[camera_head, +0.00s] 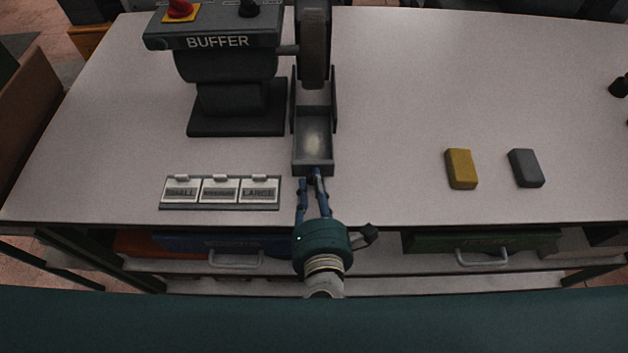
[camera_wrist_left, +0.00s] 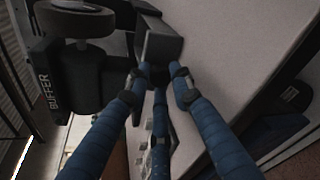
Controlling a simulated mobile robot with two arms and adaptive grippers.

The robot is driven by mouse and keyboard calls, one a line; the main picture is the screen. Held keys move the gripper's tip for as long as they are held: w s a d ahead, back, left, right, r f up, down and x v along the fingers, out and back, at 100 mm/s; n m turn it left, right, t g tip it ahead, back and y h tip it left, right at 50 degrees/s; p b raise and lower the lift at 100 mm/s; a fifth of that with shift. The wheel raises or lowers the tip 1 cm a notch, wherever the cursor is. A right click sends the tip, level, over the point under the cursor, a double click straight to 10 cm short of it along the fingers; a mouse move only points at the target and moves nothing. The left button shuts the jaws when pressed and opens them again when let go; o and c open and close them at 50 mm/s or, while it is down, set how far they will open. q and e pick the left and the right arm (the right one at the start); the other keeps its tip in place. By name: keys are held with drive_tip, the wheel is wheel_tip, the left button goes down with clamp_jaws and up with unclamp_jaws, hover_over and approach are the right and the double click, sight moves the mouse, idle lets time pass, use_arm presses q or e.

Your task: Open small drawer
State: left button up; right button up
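Under the table's front edge are a blue drawer (camera_head: 200,243) with a grey bar handle (camera_head: 236,263) and a green drawer (camera_head: 425,242) with a similar handle (camera_head: 483,261). Their markings are too faint to read, so I cannot tell which is the small one. Both look closed. My left gripper (camera_head: 311,181) is over the table's front edge, between the two drawers and away from both handles. Its blue fingers point at the front of the buffer's metal tray. In the left wrist view its fingers (camera_wrist_left: 158,76) are spread, with nothing held. My right gripper is not in view.
The buffer machine (camera_head: 232,90) stands at the back left, with its wheel and grey tray (camera_head: 313,168) beside it. A label rack (camera_head: 220,206) lies at the front left. A yellow block (camera_head: 461,168) and a grey block (camera_head: 526,168) lie right. The tabletop between is clear.

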use_arm(q)
drive_tip(key=shift+o, duration=0.7)
drive_tip(key=v, duration=1.2)
drive_tip(key=shift+f, duration=0.1)
